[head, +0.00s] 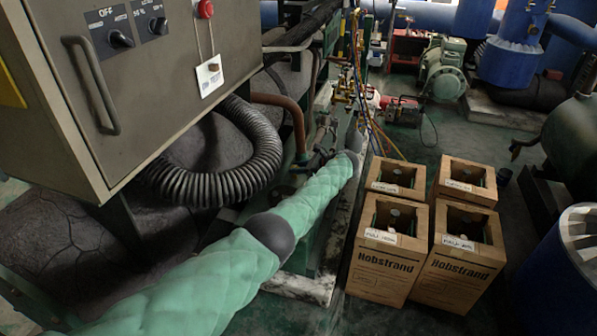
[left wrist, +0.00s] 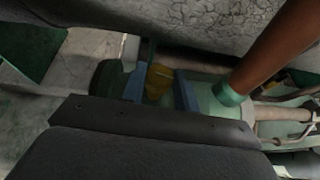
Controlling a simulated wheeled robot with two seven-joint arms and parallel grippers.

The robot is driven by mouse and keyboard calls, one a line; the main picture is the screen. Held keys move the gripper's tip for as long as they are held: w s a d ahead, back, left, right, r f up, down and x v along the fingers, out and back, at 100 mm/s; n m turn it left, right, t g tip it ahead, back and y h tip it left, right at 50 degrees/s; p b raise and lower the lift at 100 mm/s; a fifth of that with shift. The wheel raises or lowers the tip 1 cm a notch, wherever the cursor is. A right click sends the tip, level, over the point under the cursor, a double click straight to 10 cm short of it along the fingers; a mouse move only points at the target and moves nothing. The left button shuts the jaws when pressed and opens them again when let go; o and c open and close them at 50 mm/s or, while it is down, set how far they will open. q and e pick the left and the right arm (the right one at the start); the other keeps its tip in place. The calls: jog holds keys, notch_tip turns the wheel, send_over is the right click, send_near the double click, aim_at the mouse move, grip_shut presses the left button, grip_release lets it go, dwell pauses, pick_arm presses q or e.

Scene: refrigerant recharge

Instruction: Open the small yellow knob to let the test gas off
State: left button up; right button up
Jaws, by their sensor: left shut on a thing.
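The small yellow knob (left wrist: 158,78) shows in the left wrist view, between the two blue-grey fingers of my left gripper (left wrist: 161,88). The fingers are shut on it, one on each side. In the head view my left arm in its green sleeve reaches to the brass fittings (head: 345,92) by the pipework, and the hand (head: 355,130) is small and dark there. The knob cannot be made out in the head view. My right gripper is in neither view.
A grey control cabinet (head: 130,110) and a ribbed black hose (head: 225,180) are left of my arm. Several open cardboard boxes (head: 380,272) stand on the floor to its right. In the left wrist view a brown pipe (left wrist: 268,60) with a green collar runs close beside the gripper.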

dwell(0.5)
pick_arm(q)
jog(key=o, duration=1)
jog(key=shift+c, duration=0.2)
jog(key=shift+d, duration=0.1)
jog(key=v, duration=0.7)
jog(key=shift+d+r, duration=0.15)
jog(key=shift+d, duration=0.1)
